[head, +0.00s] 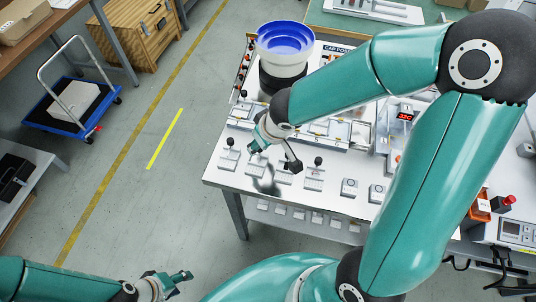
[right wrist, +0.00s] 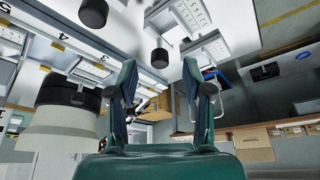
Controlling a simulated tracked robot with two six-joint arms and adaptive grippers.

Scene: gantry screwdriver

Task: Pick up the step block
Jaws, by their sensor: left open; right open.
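Several small grey blocks stand in a row along the front of the white table (head: 222,177). Some of them, such as the leftmost block (head: 229,156), carry a black knob on top. I cannot tell for certain which one is the step block. My right gripper (head: 274,157) is above the left part of this row and partly hides the blocks under it. In the right wrist view its two fingers (right wrist: 160,75) are spread with nothing between them. My left gripper (head: 178,284) is low at the lower left, open and empty, away from the table.
A blue and white feeder bowl (head: 285,42) on a black base stands behind my right gripper. A row of fixtures and a red-digit display (head: 405,116) lie farther back. A blue trolley (head: 72,110) and a wooden crate (head: 142,32) stand left. The floor between is clear.

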